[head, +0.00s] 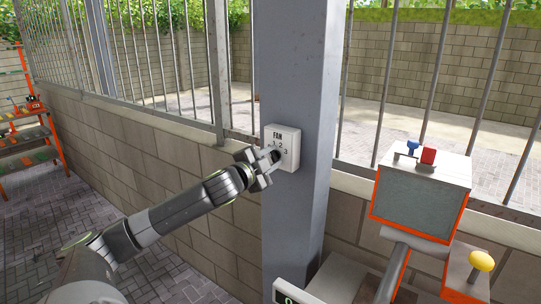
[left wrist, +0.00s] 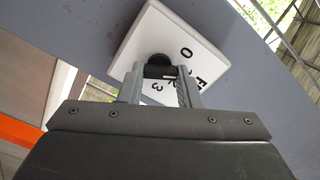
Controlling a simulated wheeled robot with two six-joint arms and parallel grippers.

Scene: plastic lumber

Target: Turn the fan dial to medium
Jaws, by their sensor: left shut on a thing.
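The white fan control box (head: 284,140) is mounted on a grey post, with "FAN" and numbers printed on its face. In the left wrist view the box (left wrist: 198,38) appears tilted, with 0, 3 and part of the lettering visible. My left gripper (head: 273,156) is at the box's face. Its two fingers (left wrist: 160,88) are shut on the black dial (left wrist: 158,66) from both sides. The dial's pointer cannot be made out, so its setting is unclear. My right gripper is not in view.
The grey post (head: 297,80) stands before a block wall (head: 150,138) with metal bars. To the right is an orange-framed machine (head: 418,200) with red and blue controls and a yellow knob (head: 481,261). An orange shelf (head: 28,135) stands far left.

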